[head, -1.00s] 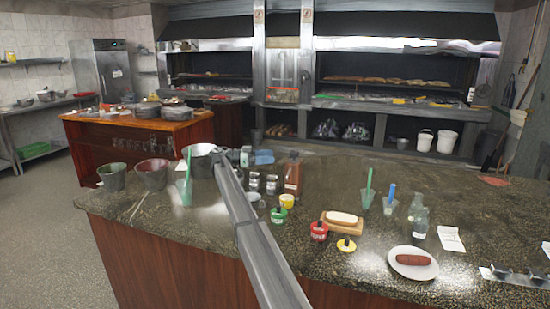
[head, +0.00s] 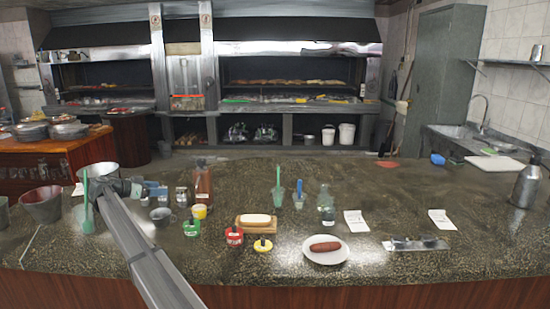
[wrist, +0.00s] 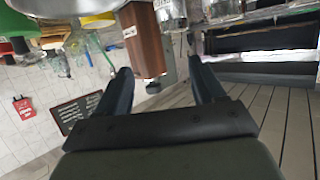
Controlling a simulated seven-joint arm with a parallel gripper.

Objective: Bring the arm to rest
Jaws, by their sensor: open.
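My gripper (head: 135,190) is at the left part of the dark speckled counter (head: 400,195), just above or beside a grey metal pot (head: 98,176). In the wrist view my gripper (wrist: 163,80) shows two dark fingers spread apart, with nothing held.
A bun on a wooden board (head: 250,231), red (head: 234,236) and green (head: 191,228) tubs, and a plate (head: 310,256) with a sausage stand mid-counter. Cups with green (head: 278,176) and blue (head: 299,187) sticks are behind. A steel bottle (head: 526,186) is far right.

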